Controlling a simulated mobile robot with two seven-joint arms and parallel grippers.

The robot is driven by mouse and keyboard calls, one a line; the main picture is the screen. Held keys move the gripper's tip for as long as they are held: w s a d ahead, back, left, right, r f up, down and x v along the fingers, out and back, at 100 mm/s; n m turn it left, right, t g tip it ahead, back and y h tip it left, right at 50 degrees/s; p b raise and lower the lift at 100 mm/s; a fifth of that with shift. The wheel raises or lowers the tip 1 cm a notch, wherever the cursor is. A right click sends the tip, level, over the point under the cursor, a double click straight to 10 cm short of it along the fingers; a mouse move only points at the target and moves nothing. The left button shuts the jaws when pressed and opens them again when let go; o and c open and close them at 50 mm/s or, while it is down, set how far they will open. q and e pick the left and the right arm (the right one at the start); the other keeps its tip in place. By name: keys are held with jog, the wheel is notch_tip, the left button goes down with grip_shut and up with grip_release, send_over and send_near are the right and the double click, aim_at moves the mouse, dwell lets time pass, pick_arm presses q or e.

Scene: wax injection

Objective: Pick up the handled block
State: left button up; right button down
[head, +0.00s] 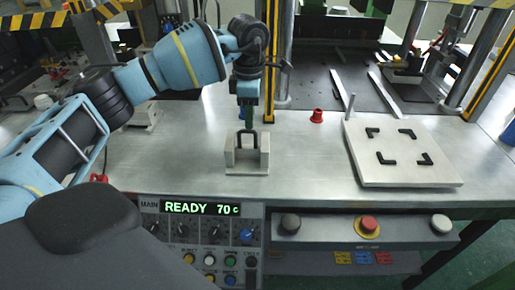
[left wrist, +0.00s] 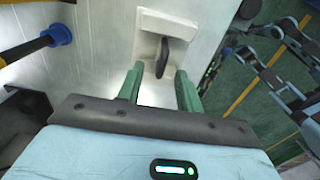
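The handled block (head: 246,155) is a pale grey block with a dark upright handle, standing on the metal worktop. It also shows in the left wrist view (left wrist: 165,22), with the dark handle (left wrist: 162,60) ahead of my fingertips. My left gripper (head: 247,122) is directly above the block and points down. In the left wrist view its two green fingers (left wrist: 158,78) are apart, with the handle between or just beyond their tips. I cannot tell whether they touch it. My right gripper is in neither view.
A white plate with black corner marks (head: 403,152) lies on the worktop at the right. A small red object (head: 317,116) stands behind the block, to its right. A control panel reading READY 70 c (head: 201,208) and a red button (head: 369,223) are at the front edge. A yellow-black post (head: 271,60) rises close behind my gripper.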

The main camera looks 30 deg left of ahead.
aim_at(248, 147)
pick_arm(q)
jog(key=shift+s+f, duration=0.15)
jog(key=shift+s, duration=0.3)
jog(key=shift+w+f, duration=0.15)
jog(key=shift+f, duration=0.95)
jog(key=shift+a+f, duration=0.2)
jog(key=shift+f, duration=2.3)
grip_shut()
jog(key=shift+r, duration=0.1)
